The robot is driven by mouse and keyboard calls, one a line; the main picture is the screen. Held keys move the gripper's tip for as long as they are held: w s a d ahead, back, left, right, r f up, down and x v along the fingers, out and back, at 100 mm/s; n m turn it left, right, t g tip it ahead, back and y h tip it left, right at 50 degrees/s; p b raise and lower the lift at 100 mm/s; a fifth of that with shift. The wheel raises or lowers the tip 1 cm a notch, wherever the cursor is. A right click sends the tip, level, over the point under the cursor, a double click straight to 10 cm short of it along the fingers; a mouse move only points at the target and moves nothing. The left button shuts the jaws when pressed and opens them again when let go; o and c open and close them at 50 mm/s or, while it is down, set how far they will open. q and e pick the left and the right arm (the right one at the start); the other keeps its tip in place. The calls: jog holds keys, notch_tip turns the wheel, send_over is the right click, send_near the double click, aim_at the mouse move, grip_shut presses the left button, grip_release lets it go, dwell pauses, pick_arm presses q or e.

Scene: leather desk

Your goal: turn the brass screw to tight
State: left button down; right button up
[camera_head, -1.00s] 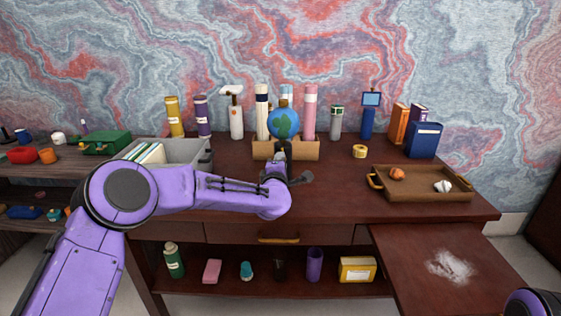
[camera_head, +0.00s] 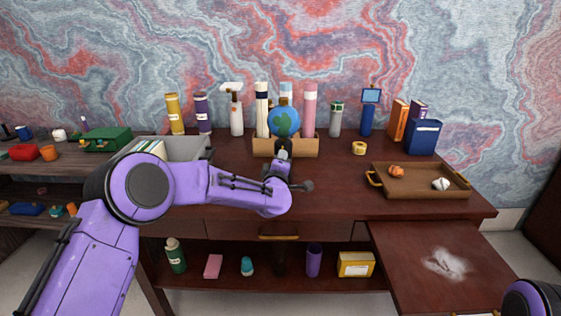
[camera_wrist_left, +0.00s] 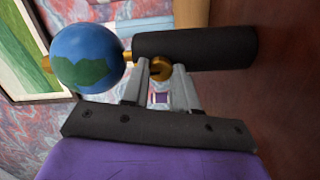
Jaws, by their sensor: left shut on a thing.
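The brass screw (camera_wrist_left: 159,69) sits on the side of a dark cylindrical stand (camera_wrist_left: 200,48) below a blue and green globe (camera_wrist_left: 87,57), in the left wrist view. My left gripper (camera_wrist_left: 158,72) has its two grey fingers on either side of the screw head and is shut on it. The slot in the head shows between the fingertips. In the head view the globe (camera_head: 284,122) stands near the middle of the desk, and my left gripper (camera_head: 281,168) is in front of its stand. The screw is hidden there. My right gripper is out of view.
A wooden holder with bottles (camera_head: 300,147) stands behind the globe. A grey bin (camera_head: 185,150) is to the left. A brown tray (camera_head: 420,190) with two crumpled lumps and a yellow tape roll (camera_head: 359,148) are to the right. The desk front between is clear.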

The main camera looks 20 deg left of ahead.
pick_arm(q)
jog(key=c, duration=0.9)
grip_release()
jog(key=shift+o, duration=0.2)
jog(key=s+d+b, duration=0.1)
jog(key=s+d, duration=0.1)
jog(key=s, duration=0.8)
jog(key=shift+s, duration=0.2)
